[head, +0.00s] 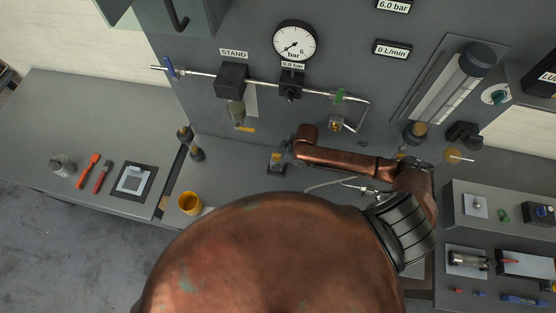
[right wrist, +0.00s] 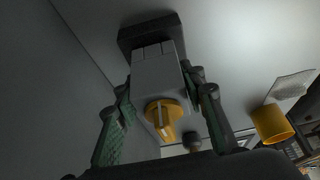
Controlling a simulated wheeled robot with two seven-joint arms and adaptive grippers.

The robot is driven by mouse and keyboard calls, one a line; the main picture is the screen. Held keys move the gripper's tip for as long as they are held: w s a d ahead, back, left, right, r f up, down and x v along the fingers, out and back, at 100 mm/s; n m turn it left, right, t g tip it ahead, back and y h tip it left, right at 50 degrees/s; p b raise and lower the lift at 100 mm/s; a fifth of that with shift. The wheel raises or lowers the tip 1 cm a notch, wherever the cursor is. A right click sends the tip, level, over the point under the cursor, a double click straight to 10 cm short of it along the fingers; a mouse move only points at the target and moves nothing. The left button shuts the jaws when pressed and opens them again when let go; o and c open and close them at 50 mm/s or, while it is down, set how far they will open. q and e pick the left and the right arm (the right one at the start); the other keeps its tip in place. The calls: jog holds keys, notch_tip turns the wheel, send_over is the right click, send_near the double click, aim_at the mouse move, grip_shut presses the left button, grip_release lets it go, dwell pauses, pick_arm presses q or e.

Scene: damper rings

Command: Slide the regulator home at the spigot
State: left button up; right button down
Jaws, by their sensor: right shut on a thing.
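The regulator is a grey block with an orange knob (right wrist: 160,118), central in the right wrist view. My right gripper (right wrist: 158,82) is shut on it, one green-padded finger at each side. A dark square foot (right wrist: 150,34) is at the block's far end, against a grey surface; I cannot tell whether they touch. In the head view the regulator (head: 277,162) is small, low before the panel, beside the end of my right arm. A silver pipe (head: 320,93) bends down at its right end near a brass fitting (head: 336,125); which part is the spigot is unclear. My left gripper is out of view.
A gauge (head: 294,41) reading 0.0 bar is on the panel. A grey tapered part (head: 237,113) hangs under the STAND block (head: 232,80). A yellow cup (head: 190,203) stands on the bench to the left. A flow tube (head: 447,90) and a parts shelf (head: 470,220) are at the right.

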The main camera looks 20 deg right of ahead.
jog(key=shift+f, duration=0.2)
dwell(0.5)
jog(key=c, duration=1.2)
grip_release()
jog(key=shift+o, duration=0.2)
jog(key=shift+f, duration=0.1)
jog(key=v, duration=1.2)
jog(key=shift+s+a, duration=0.1)
